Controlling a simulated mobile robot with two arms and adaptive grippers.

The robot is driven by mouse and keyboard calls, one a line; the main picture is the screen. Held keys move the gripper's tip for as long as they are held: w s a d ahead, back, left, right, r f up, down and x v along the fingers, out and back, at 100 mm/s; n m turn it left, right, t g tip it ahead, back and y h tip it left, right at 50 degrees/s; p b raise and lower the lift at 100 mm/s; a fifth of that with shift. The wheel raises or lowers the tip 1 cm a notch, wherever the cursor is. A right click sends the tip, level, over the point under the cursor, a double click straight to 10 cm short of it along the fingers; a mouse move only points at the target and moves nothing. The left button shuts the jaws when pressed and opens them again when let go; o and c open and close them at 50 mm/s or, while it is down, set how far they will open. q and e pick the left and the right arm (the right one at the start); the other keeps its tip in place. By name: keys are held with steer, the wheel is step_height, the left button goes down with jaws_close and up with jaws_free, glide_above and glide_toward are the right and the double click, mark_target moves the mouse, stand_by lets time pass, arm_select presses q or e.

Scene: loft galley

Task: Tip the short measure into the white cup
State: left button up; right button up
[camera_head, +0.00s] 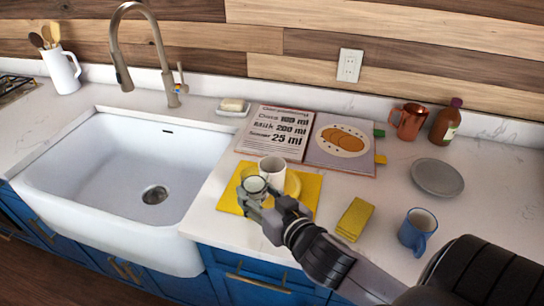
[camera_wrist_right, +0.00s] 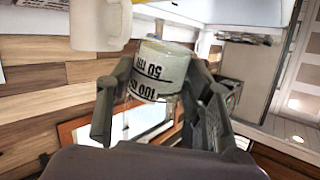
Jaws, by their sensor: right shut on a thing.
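My right gripper (camera_head: 260,201) is shut on the short measure (camera_head: 253,187), a small round pale beaker. In the wrist view the measure (camera_wrist_right: 157,72) sits between the fingers, with black marks reading 50 and 100 upside down. The white cup (camera_head: 272,167) stands just behind and to the right of the measure, over the yellow mat (camera_head: 306,196). The white cup also shows in the wrist view (camera_wrist_right: 94,25), cut by the top edge. I cannot tell whether the two touch, or what is inside them. My left gripper is not in view.
An open recipe book (camera_head: 309,151) lies behind the mat. A yellow block (camera_head: 355,218), blue mug (camera_head: 418,230) and grey plate (camera_head: 437,177) are to the right. A copper mug (camera_head: 408,121) and brown bottle (camera_head: 445,124) stand farther back. The sink (camera_head: 120,175) is left.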

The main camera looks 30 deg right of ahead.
mark_target(264, 170)
steer(key=shift+w+d+r+m+g+y+p, duration=0.15)
steer(key=shift+d+r+m+g+p, duration=0.1)
steer(key=shift+r+p, duration=0.35)
steer(key=shift+w+d+r+m+g+y+p, duration=0.15)
steer(key=shift+d+r+p, duration=0.1)
steer(key=shift+r+p, duration=0.3)
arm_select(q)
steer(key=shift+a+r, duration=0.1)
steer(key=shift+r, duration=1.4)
arm_select(e)
steer(key=shift+w+d+r+m+g+y, duration=0.3)
steer(key=shift+d+m+g, duration=0.15)
steer(key=shift+m+g, duration=0.05)
steer(key=shift+d, duration=0.1)
arm_select(q)
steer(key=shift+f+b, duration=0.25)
steer(key=shift+b, duration=0.05)
arm_select(e)
steer(key=shift+w+d+r+m+g+y, duration=0.4)
steer(key=shift+d+r+m+y, duration=0.1)
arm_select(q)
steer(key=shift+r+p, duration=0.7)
arm_select(e)
steer(key=shift+w+d+r+m+g+y, duration=0.1)
steer(key=shift+d+r+m+g+y, duration=0.1)
steer(key=shift+r+m+g+y, duration=0.25)
